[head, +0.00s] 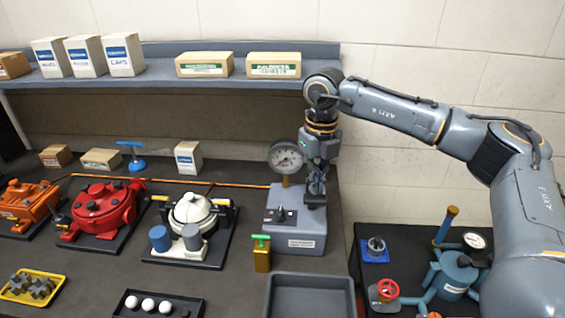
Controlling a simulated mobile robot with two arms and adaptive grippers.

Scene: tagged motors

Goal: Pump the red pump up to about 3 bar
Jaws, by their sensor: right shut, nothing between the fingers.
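The red pump (104,207) sits on a dark base plate at the left of the bench, between an orange unit and a white one. A round dial gauge (286,158) stands on a grey box (298,241) with a dark switch-like part (280,215) on its top. The needle's reading is too small to tell. My right gripper (316,203) points down, shut and empty, at the right part of the grey box's top, just right of the gauge. I cannot tell whether it touches the box. My left gripper is out of view.
A white unit (193,212), an orange unit (28,203) and a brass block with a green handle (262,255) are on the bench. A blue T-handle (131,157) stands behind. A grey tray (311,284) is in front. A blue vessel (455,272) stands at right.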

